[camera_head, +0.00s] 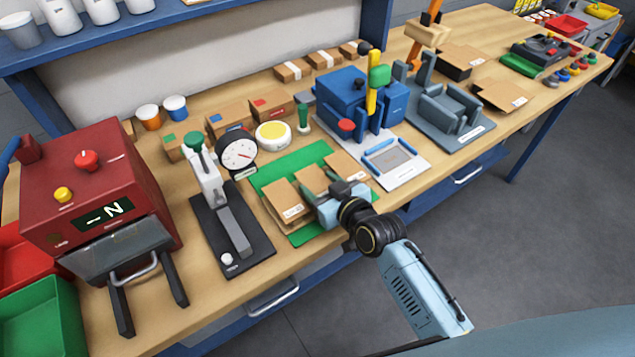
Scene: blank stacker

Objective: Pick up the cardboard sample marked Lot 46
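Several flat brown cardboard samples lie on a green mat (291,160) near the table's front edge. One sample (285,199) is at the left, one (311,179) in the middle and one (347,165) at the right. They carry small white labels, too small to read, so I cannot tell which is Lot 46. My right gripper (330,202) reaches in from the lower right, low over the front of the mat beside the left and middle samples. Its fingertips are partly hidden, and I cannot tell whether it touches or holds a sample. My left gripper is not in view.
A black-based lever press with a dial gauge (237,152) stands left of the mat. A red machine (88,180) is farther left. A blue device (352,97) stands behind the mat to the right. Small cardboard boxes (228,117) and a yellow-topped tub (272,135) line the back.

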